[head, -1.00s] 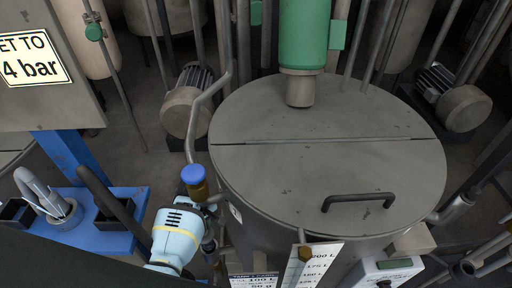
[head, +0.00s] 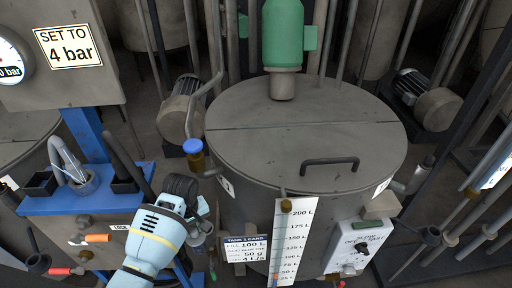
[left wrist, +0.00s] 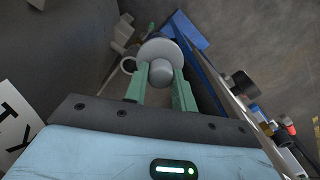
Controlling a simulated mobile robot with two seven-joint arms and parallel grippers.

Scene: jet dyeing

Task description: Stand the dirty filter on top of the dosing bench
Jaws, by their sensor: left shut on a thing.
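My left gripper (head: 182,212) reaches up from the bottom in the head view. It is shut on a dark, ribbed, round thing, which looks like the dirty filter (head: 180,187), just right of the blue bench top. In the left wrist view the green fingers (left wrist: 160,80) close on the grey knob of a pale disc (left wrist: 158,48), probably the filter's end. The blue bench (head: 110,203), likely the dosing bench, stands at the left. My right gripper is not in view.
A grey lidded tank (head: 300,140) with a handle stands right of the gripper. A blue-capped fitting (head: 193,147) stands close behind the filter.

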